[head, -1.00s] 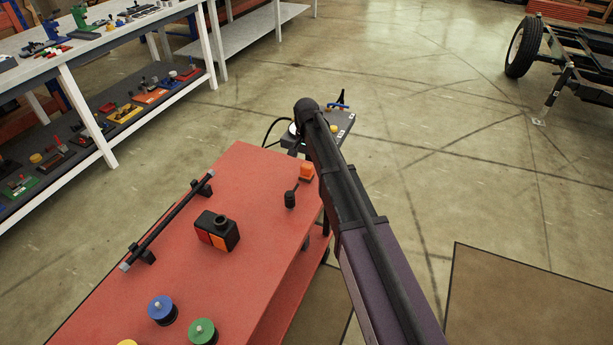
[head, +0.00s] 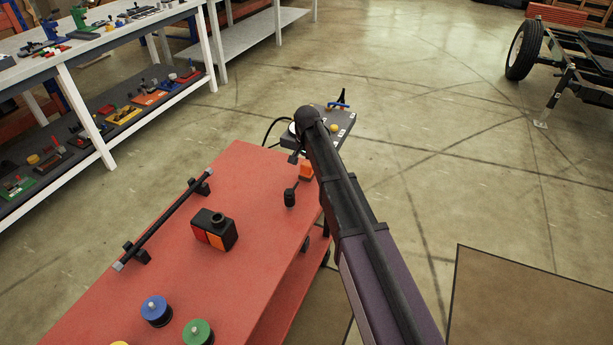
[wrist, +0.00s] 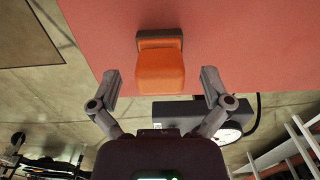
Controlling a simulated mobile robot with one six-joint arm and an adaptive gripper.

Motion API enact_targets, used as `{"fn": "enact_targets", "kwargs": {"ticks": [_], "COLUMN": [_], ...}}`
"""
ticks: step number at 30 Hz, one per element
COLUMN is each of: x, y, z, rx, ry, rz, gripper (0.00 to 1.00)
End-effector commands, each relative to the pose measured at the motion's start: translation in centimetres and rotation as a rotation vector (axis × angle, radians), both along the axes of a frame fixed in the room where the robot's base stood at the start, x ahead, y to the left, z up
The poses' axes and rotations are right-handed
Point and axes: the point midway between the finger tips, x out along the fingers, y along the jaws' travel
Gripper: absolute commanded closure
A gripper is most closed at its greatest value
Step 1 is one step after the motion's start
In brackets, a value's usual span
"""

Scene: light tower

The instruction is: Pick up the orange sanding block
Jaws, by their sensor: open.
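The orange sanding block (head: 305,171) sits at the far right end of the red table (head: 255,190), partly hidden by my arm in the head view. In the wrist view the block (wrist: 160,68) has an orange body and a dark grey strip at its upper end. My gripper (wrist: 162,82) is open, with one finger on each side of the block's lower end and a gap on both sides. It does not touch the block. In the head view my gripper is mostly hidden behind the arm; a dark finger part shows just left of it.
On the red table are a small black object (head: 290,198), a black block with red and orange faces (head: 215,230), a black bar on supports (head: 165,218), and blue (head: 156,310) and green (head: 198,331) knobs. A dark stand (head: 335,125) is beyond the table's end.

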Motion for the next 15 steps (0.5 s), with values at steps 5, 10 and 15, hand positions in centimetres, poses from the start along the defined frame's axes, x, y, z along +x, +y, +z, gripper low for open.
{"fn": "enact_targets", "kwargs": {"ticks": [5, 10, 15], "x": [0.01, 0.02, 0.02], "y": [0.01, 0.00, 0.00], "z": [-1.39, -1.62, -1.56], "rx": [0.000, 0.000, 0.000], "ry": [0.000, 0.000, 0.000], "rz": [0.000, 0.000, 0.000], "gripper": [0.01, 0.01, 0.01]}}
